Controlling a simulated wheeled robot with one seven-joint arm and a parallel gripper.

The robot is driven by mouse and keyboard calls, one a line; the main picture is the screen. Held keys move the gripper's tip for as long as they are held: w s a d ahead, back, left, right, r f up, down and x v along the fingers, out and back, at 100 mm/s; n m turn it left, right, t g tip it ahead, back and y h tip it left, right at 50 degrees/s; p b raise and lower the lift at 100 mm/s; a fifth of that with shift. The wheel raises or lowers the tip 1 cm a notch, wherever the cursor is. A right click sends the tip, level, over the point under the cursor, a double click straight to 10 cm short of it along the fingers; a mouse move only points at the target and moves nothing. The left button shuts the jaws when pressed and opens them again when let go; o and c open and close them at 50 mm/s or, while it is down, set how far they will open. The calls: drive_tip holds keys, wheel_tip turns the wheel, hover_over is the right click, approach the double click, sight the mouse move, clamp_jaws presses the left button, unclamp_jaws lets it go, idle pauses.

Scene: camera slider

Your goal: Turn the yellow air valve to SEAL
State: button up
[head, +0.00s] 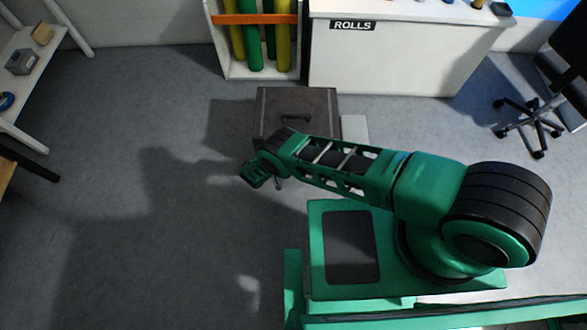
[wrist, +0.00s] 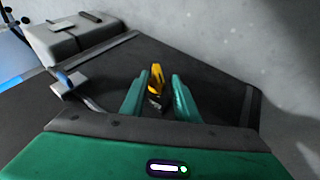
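The yellow air valve (wrist: 156,78) shows in the wrist view as a small yellow piece with a dark lower part, against a dark surface (wrist: 215,85). My gripper (wrist: 160,76) is open. Its two green fingers stand on either side of the valve with a visible gap on each side. I cannot tell how far the fingertips are from it in depth. No SEAL marking is readable. In the head view, a dark case (head: 320,100) with a handle sits behind my arm, and the valve cannot be made out there.
A metal latch or lever with a blue part (wrist: 66,80) lies left of the fingers. A pale grey box (wrist: 70,42) is at upper left. A white ROLLS counter (head: 400,60), a rack of rolls (head: 265,45) and a chair (head: 540,115) stand behind. Floor at left is clear.

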drive_tip(key=shift+r, duration=0.1)
drive_tip(key=v, duration=1)
drive_tip(key=shift+a+r, duration=0.2)
drive_tip(key=shift+a, duration=0.05)
drive_tip(key=shift+s, duration=0.1)
